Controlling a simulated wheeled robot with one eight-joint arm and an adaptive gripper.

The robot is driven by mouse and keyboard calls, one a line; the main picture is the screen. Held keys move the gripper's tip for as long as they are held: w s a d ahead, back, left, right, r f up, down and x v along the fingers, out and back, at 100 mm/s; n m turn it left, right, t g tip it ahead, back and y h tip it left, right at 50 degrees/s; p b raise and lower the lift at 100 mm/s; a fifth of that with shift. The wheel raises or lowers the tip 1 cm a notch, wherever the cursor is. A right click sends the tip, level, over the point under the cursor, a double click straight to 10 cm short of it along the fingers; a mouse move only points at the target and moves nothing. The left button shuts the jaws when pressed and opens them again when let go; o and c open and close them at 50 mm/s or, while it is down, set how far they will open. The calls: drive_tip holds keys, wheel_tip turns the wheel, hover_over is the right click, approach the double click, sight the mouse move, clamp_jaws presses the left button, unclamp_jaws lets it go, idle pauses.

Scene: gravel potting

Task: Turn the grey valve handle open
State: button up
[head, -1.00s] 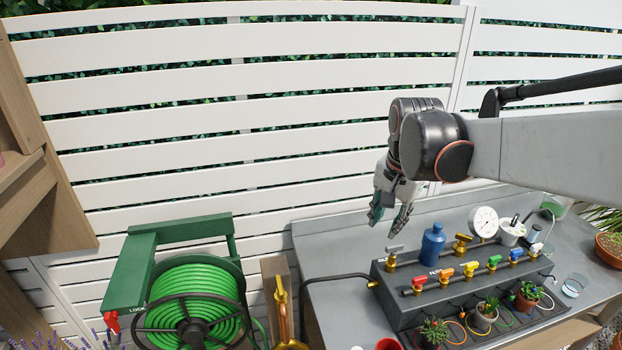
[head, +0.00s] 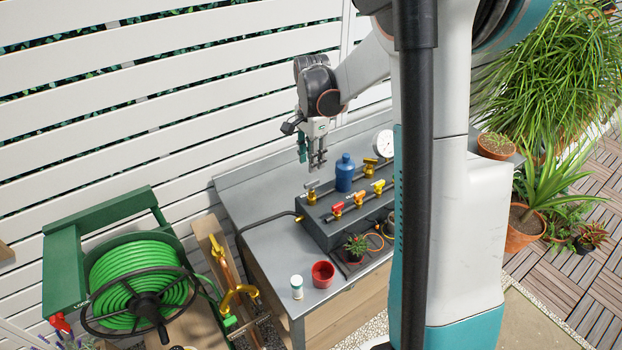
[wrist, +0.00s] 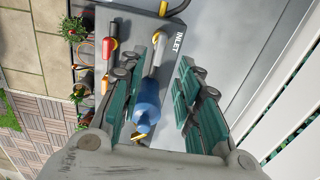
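The grey valve handle (head: 312,184) is a short light-grey lever on top of a brass valve (head: 311,196). It stands at the left end of the dark grey manifold block (head: 330,233) on the bench. My gripper (head: 312,163) hangs just above the handle, fingers pointing down, apart from it in the head view. In the wrist view the handle (wrist: 153,62) appears between the spread green-padded fingers, near the INLET lettering. My gripper is open and holds nothing. The exact gap between fingers and handle is hard to judge.
A blue filter bottle (head: 345,172) stands right of the handle, close to my gripper. Red (head: 337,209) and orange (head: 359,198) valves line the block's front. A pressure gauge (head: 384,144) is behind. A green hose reel (head: 137,280) stands left. My own arm hides the right of the bench.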

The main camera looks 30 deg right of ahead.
sight(312, 181)
wheel_tip(312, 181, down, 8)
drive_tip(key=shift+b, duration=0.6)
clamp_jaws()
